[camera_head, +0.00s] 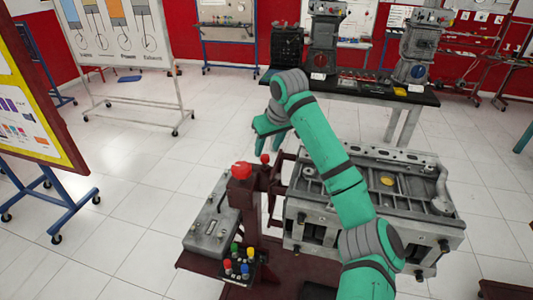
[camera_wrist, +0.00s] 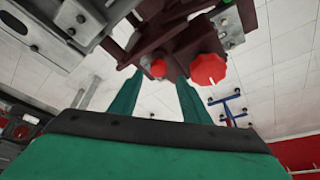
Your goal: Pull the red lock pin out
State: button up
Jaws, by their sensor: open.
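A small round red knob (camera_head: 265,158), which looks like the red lock pin, tops the dark red engine stand beside a larger red knob (camera_head: 241,170). My gripper (camera_head: 268,150) is open and empty, fingers pointing down just above and behind the small knob. In the wrist view the small red knob (camera_wrist: 158,68) appears between the tips of my two green fingers (camera_wrist: 161,78), with no clear contact. The larger red knob (camera_wrist: 208,69) lies just right of the right finger. The pin's shaft is hidden.
The grey engine block (camera_head: 375,190) sits on the stand, to the right under my arm. A grey box (camera_head: 212,228) and several coloured knobs (camera_head: 239,262) are at the front left. A black table (camera_head: 365,88) stands behind.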

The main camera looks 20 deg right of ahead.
aim_at(265, 156)
jog(key=shift+x, duration=2.15)
jog(key=shift+d, duration=0.15)
